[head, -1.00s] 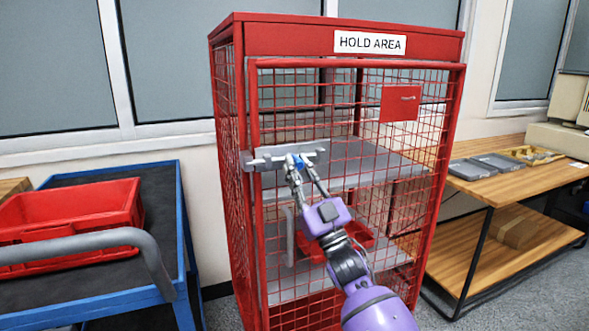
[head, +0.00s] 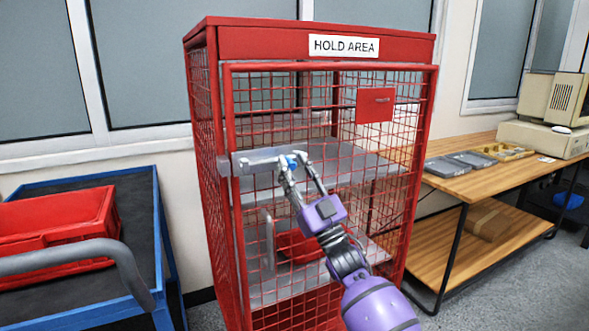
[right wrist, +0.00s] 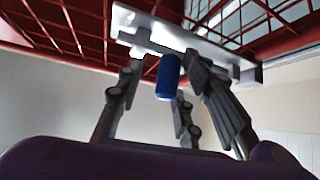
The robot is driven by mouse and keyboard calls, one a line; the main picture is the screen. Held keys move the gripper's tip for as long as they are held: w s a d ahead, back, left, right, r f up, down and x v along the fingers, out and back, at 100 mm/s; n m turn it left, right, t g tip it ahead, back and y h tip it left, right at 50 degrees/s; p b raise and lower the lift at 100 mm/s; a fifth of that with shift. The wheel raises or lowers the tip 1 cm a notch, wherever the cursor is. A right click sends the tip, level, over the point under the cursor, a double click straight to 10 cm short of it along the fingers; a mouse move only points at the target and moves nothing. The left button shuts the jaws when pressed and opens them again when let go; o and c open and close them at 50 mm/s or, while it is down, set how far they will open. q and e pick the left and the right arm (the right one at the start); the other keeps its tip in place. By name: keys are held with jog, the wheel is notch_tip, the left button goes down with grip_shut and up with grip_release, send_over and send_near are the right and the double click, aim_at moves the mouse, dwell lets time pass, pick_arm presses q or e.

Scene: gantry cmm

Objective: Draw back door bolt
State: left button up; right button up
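The door bolt (head: 262,161) is a light grey bar on a plate at the left side of the red mesh cabinet door (head: 231,110). Its blue knob (head: 292,162) sticks out towards me; it also shows in the right wrist view (right wrist: 169,78). My right gripper (head: 292,158) reaches the bolt from the lower right. Its fingers stand on either side of the knob, and the right wrist view shows a gap between the left finger and the knob. The fingers look open and partly hide the bolt's right end. My left gripper is out of view.
A grey door handle (head: 268,240) stands below the bolt. A blue trolley (head: 155,230) with a red bin (head: 60,225) is at left. A wooden bench (head: 480,178) with trays stands at right. Shelves lie behind the mesh.

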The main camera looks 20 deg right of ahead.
jog(key=shift+s+f, duration=0.2)
jog(key=shift+f, duration=0.05)
jog(key=v, duration=1.1)
jog(key=shift+s+d, duration=0.15)
jog(key=shift+s, duration=0.05)
jog(key=shift+f, duration=0.15)
